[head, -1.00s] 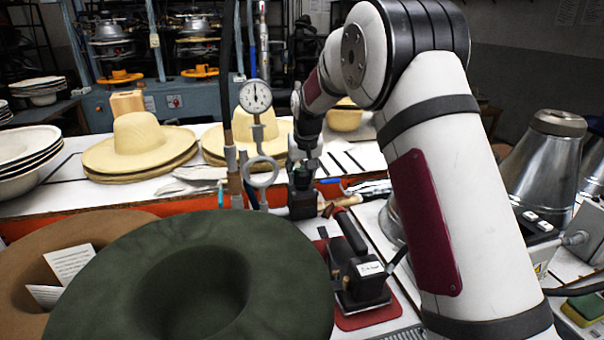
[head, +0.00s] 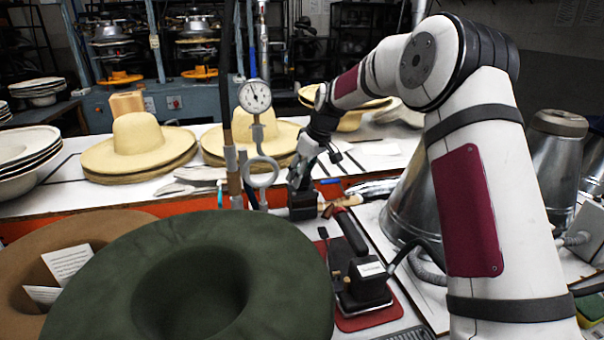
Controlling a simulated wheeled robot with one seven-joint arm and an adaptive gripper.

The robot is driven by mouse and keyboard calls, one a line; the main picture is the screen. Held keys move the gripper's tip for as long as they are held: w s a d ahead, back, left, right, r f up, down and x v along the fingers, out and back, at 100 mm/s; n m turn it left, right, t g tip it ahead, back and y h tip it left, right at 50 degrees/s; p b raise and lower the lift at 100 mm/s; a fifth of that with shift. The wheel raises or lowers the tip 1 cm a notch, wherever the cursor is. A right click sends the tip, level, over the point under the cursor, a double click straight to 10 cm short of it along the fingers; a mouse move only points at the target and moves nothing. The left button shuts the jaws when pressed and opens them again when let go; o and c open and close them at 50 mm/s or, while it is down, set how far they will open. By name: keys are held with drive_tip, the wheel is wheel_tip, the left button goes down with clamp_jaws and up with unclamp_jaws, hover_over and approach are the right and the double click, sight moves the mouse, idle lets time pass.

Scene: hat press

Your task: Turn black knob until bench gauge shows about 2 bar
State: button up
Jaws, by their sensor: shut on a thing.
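The bench gauge (head: 254,96) is a small round white dial on a pipe behind the green hat. Its thin needle points roughly upward, slightly left; the scale numbers are too small to read. My gripper (head: 299,180) reaches down from the upper right, just right of the gauge's looped pipe (head: 262,172). It is shut on the black knob, which the fingers mostly hide. A dark regulator body (head: 302,206) shows directly below the fingers.
A green felt hat (head: 190,285) and a brown one (head: 60,240) fill the near left. A black iron (head: 362,275) stands on a red pad in front of the regulator. Straw hats (head: 138,145) lie on the white bench behind. A metal cone (head: 415,205) stands right.

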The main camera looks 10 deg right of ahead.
idle(0.3)
drive_tip(key=o, duration=1.1)
drive_tip(key=shift+r, duration=0.1)
drive_tip(key=shift+v, duration=5.9)
drive_tip(key=shift+d, duration=0.1)
